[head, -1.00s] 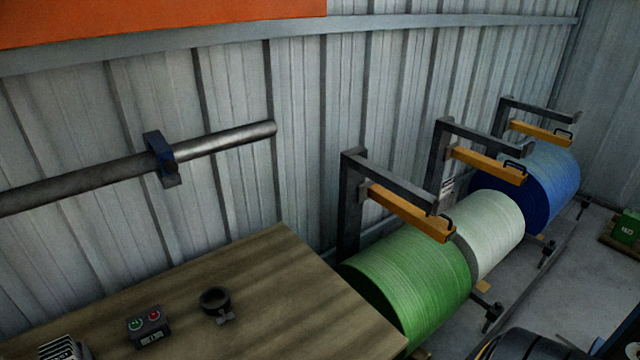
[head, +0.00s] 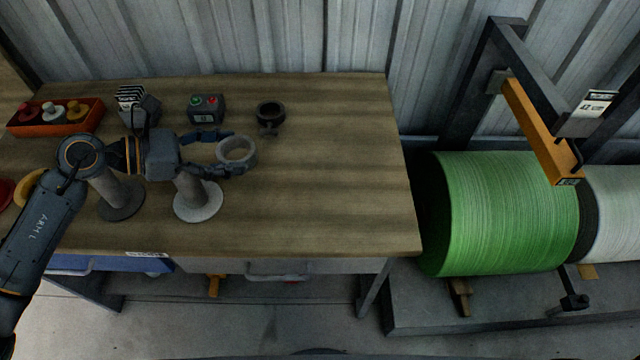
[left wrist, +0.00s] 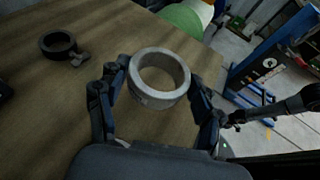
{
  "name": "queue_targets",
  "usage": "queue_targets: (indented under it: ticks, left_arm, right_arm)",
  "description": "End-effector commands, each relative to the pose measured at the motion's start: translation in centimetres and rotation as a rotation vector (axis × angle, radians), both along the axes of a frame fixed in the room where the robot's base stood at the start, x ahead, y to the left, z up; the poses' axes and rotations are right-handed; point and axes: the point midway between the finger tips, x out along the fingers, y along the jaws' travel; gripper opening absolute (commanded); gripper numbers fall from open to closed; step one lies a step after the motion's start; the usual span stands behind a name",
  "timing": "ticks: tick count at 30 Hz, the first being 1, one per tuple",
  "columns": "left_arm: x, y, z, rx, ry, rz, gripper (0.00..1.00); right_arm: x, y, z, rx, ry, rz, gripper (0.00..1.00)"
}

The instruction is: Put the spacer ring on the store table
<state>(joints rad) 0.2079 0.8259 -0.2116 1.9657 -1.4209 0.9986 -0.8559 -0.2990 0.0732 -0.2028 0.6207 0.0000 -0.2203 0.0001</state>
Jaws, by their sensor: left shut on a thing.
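The spacer ring (head: 251,159) is a plain light grey ring. My left gripper (head: 228,153) is shut on it, with one finger on each side, over the wooden table (head: 330,200). In the left wrist view the ring (left wrist: 155,100) sits between the two fingers, its opening facing up. I cannot tell how high it is above the tabletop. I cannot tell from the pictures whether this table is the store table.
A dark collar (head: 270,112), a button box (head: 207,108) and an orange tray (head: 55,117) stand along the table's back. Two posts on round bases (head: 198,205) are under my left arm. The table's right half is bare.

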Motion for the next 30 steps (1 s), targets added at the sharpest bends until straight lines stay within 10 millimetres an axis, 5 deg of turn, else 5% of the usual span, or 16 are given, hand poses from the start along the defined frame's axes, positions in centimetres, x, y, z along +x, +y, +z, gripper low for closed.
queue_targets:
  ticks: [11,15,30]
  left_arm:
    - [1.3,-8.6,-3.1,-0.011,0.000,-0.004,0.17]
    - [1.6,-10.7,-6.5,-0.008,0.001,-0.003,0.17]
    - [2.1,-13.4,-11.1,-0.006,0.000,-0.001,0.17]
  right_arm:
    - [0.1,-0.3,2.4,-0.004,-0.003,0.002,0.40]
    - [0.1,-1.0,0.7,-0.012,-0.003,-0.001,0.40]
    - [-0.1,-1.0,-2.0,-0.011,0.001,-0.002,0.40]
